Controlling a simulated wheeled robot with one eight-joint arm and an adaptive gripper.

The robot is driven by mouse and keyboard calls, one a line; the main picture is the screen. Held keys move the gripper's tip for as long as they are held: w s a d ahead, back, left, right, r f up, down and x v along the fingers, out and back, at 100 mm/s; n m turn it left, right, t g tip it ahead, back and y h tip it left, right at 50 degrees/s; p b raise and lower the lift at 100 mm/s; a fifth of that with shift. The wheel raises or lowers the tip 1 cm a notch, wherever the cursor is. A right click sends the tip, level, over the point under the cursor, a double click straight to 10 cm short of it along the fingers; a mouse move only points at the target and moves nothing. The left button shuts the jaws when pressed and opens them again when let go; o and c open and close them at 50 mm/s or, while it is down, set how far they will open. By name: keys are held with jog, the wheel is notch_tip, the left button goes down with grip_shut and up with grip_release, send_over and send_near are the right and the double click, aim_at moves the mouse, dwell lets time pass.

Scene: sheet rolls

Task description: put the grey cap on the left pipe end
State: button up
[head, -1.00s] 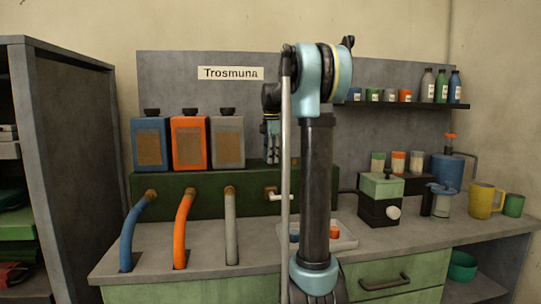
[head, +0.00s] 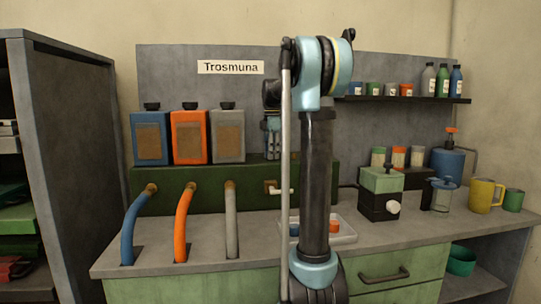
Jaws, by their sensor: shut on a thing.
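My gripper (head: 272,152) hangs fingers down behind the thin grey rod of my arm, in front of the back panel and right of the grey canister. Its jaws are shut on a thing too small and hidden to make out. A white pipe piece (head: 283,191) sticks out of a square brass fitting (head: 269,187) on the green block, below my gripper; I cannot tell whether it is the left pipe end. My arm hides the area to its right. A pale tray (head: 345,238) on the counter holds a blue cap (head: 294,229) and an orange cap (head: 334,226). No grey cap is visible.
Blue (head: 133,222), orange (head: 183,222) and grey (head: 231,222) hoses run from the green block (head: 205,192) into the counter (head: 205,250). Canisters stand above. A green-and-black device (head: 380,194), a blue pump can (head: 447,170) and mugs stand at right.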

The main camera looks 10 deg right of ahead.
jog(key=o, duration=1)
jog(key=shift+c, duration=0.2)
notch_tip(320, 180, up, 12)
dwell(0.6)
